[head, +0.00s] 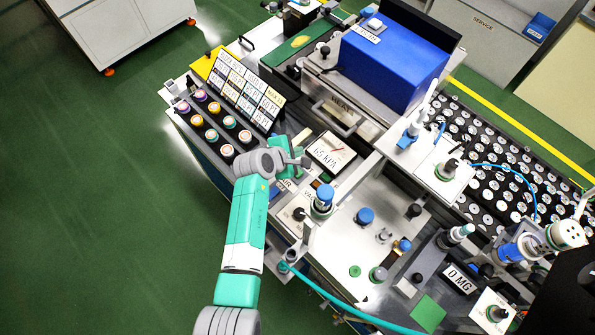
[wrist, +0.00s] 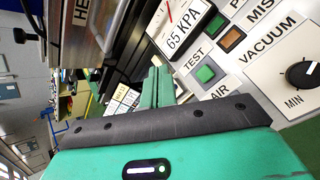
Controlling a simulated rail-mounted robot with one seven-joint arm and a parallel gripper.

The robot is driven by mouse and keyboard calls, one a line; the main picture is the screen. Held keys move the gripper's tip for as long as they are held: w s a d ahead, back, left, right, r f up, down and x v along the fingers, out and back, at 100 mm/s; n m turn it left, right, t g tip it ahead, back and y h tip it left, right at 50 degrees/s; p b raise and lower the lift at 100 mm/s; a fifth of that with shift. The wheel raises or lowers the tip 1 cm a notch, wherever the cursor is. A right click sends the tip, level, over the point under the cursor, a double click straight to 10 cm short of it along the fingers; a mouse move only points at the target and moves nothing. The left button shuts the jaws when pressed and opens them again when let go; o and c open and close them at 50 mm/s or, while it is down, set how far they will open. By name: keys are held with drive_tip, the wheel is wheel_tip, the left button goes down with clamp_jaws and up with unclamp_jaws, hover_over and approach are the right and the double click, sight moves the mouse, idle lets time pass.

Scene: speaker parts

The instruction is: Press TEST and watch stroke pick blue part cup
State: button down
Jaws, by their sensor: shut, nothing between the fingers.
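My gripper (head: 300,158) is over the control panel; its fingers also show in the wrist view (wrist: 160,72), together and empty. The green square TEST button (wrist: 206,74) is on the white panel, to the right of the fingertips in the wrist view; they appear apart from it. A gauge (head: 331,151) reads 65 KPA; it also shows in the wrist view (wrist: 181,30). Blue-topped round pieces stand on the machine, one near the panel (head: 323,195) and one on the grey plate (head: 365,215). I cannot tell which, if either, is the blue part cup.
A label board (head: 246,90) stands behind several colour-topped jars (head: 213,107) left of my gripper. A blue box (head: 395,60) rises behind the gauge. A black tray (head: 572,180) of round parts is at right. The VACUUM knob (wrist: 302,73) is beside the buttons. Green floor is open at left.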

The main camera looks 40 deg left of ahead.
drive_tip(key=shift+s+f+n, duration=0.3)
drive_tip(key=shift+s+f, duration=0.05)
drive_tip(key=shift+f, duration=0.3)
wheel_tip(320, 180, down, 9)
drive_tip(key=b, duration=0.8)
drive_tip(key=shift+r, duration=0.1)
idle(1.4)
drive_tip(key=shift+f, duration=0.4)
